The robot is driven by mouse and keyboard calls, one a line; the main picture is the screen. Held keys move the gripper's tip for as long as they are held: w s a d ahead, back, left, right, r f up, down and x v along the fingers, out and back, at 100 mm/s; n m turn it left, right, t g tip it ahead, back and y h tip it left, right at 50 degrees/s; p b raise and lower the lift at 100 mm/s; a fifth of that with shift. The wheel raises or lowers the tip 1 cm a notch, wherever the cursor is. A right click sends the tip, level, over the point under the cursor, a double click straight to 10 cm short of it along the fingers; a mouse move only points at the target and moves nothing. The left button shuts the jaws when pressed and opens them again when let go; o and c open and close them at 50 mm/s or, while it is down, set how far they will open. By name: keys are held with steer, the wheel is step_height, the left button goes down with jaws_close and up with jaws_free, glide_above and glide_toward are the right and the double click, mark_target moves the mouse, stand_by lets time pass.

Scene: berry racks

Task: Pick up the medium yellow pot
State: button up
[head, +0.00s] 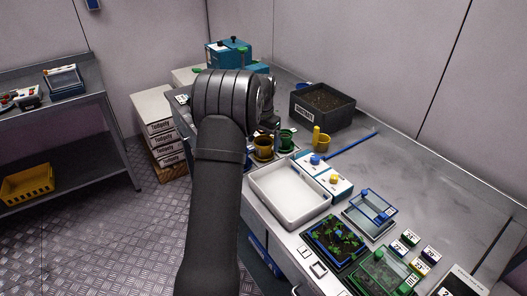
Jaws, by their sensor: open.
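In the head view, a dark yellow pot (263,149) stands on the bench just right of my forearm, behind the white tray. A smaller yellow pot (323,143) stands further right, beside an upright yellow piece (316,134). I cannot tell for sure from the picture which is the medium one. A green pot (287,139) stands between them. My gripper (269,126) is mostly hidden behind my own wrist; a dark part of it shows just above the dark yellow pot. It is open, and I see nothing held. Whether it touches the pot is unclear.
A white tray (290,213) lies in front of the pots. A dark soil box (349,105) stands behind them, with a blue rod (352,143) nearby. Planted trays (337,240), small label cards and boxes fill the bench front.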

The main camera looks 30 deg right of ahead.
step_height(320, 180, down, 3)
steer(key=shift+f, duration=0.1)
steer(key=c, duration=1)
steer(key=shift+c, duration=0.4)
steer(key=shift+r, duration=0.2)
